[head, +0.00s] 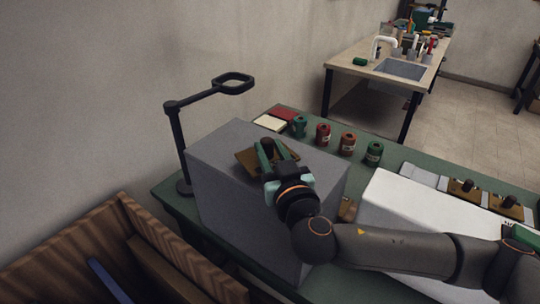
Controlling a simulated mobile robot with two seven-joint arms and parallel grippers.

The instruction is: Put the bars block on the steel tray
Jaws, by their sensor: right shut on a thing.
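My right gripper (271,150) is shut on the dark knob of a flat brown block (246,160). The block is at the top of a large grey box (225,190); I cannot tell whether it rests on it or hangs just above. Its face is too small and covered to show bars. A pale grey metal strip (425,178), perhaps the steel tray, lies at the right. Two similar brown blocks with dark knobs, one nearer the middle (467,190) and one farther right (508,208), sit along it. My left gripper is not in view.
Several red and green canisters (347,143) stand along the green table's back edge. A black-armed magnifier (172,140) stands left of the box. A white box (390,205) lies right of my gripper, close to my forearm. A wooden crate (150,255) is front left.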

